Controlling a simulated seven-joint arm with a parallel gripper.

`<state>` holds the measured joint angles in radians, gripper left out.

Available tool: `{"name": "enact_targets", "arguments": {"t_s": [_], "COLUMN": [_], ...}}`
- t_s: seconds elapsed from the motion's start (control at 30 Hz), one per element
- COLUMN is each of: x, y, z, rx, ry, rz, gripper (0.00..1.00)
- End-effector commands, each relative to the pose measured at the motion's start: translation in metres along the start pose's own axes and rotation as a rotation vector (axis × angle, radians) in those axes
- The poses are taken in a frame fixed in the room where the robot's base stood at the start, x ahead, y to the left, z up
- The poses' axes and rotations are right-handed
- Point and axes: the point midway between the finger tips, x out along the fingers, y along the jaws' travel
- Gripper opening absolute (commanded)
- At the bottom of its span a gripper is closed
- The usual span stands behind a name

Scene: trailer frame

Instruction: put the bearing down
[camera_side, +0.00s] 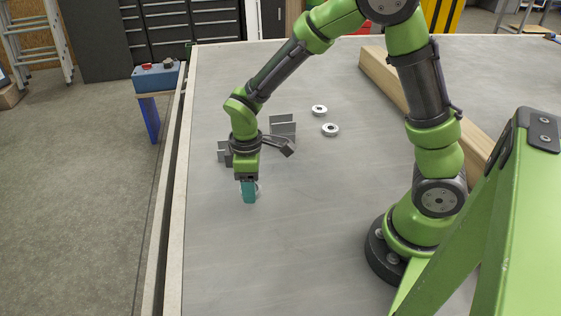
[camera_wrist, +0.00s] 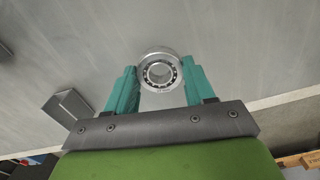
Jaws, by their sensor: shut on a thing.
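My gripper (camera_side: 249,198) is low over the left part of the grey table (camera_side: 300,230). Its teal fingers also show in the wrist view (camera_wrist: 160,84), shut on a silver ring bearing (camera_wrist: 161,54). The bearing sits between the fingertips with its open face and balls toward the wrist camera. In the side view only a sliver of the held bearing shows beside the fingers. I cannot tell whether it touches the table. Two other bearings, one farther back (camera_side: 319,110) and one nearer (camera_side: 330,129), lie flat on the table to the right of my gripper.
Grey metal brackets (camera_side: 283,126) stand just behind my gripper, and one shows at the left of the wrist view (camera_wrist: 68,106). A long wooden beam (camera_side: 383,78) lies at the right. The table's left edge (camera_side: 176,200) is near. The front middle of the table is clear.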

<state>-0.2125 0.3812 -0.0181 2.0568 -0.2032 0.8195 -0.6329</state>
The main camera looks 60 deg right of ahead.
Motion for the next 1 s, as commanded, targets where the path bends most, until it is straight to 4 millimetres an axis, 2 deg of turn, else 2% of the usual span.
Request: {"name": "enact_targets", "arguments": {"t_s": [0.03, 0.2, 0.4, 0.53, 0.67, 0.77, 0.87, 1.0], "x": [-0.003, -0.006, -0.008, -0.008, -0.009, -0.013, -0.017, -0.024], "y": [-0.006, -0.022, -0.032, -0.023, 0.009, 0.045, 0.081, 0.123], "z": [0.014, 0.051, 0.076, 0.088, 0.103, 0.121, 0.147, 0.191], "rx": [0.0, -0.002, 0.003, 0.05, 0.179, 0.343, 0.541, 0.838], "ry": [0.002, 0.002, 0.002, 0.001, 0.006, 0.009, 0.012, 0.012], "rz": [0.001, 0.001, 0.001, 0.001, 0.005, 0.008, 0.011, 0.013], "gripper": [0.18, 0.18, 0.18, 0.18, 0.18, 0.18, 0.18, 0.18]}}
